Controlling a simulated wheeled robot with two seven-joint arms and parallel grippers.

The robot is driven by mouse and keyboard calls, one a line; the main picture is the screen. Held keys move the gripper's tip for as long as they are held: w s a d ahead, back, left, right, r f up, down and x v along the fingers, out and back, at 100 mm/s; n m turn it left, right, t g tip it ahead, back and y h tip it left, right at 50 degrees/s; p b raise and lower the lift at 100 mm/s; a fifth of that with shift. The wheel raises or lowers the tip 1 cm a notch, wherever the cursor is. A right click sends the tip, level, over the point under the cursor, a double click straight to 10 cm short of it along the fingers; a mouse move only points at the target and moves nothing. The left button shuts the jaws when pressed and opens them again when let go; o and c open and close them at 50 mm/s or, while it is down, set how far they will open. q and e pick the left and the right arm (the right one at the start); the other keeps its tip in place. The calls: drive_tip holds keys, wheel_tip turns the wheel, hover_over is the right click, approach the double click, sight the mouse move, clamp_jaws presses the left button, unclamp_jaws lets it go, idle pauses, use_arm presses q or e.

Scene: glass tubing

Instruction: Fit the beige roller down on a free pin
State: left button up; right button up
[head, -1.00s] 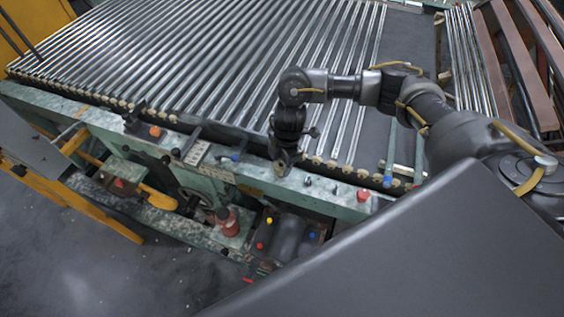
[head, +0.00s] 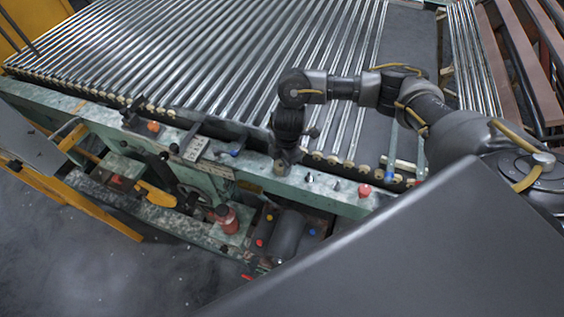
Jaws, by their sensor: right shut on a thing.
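My right gripper (head: 283,168) is at the front rail of the tubing bed, pointing down. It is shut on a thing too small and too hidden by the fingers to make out. Small beige rollers (head: 333,160) sit in a row along the bed's front edge, to the right of the gripper. Small dark pegs stand on the green rail (head: 322,185) just right of the gripper. I cannot tell which pin is free. My left gripper is not in view.
Long glass tubes (head: 200,60) lie across the bed behind the gripper. A red bottle-like part (head: 226,217) and a dark cylinder (head: 288,234) lie below the rail.

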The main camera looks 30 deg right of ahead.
drive_tip(key=o, duration=1)
drive_tip(key=shift+o, duration=0.2)
wheel_tip(320, 180, up, 11)
drive_tip(key=d, duration=0.1)
drive_tip(key=shift+f, duration=0.2)
drive_tip(key=shift+d, duration=0.15)
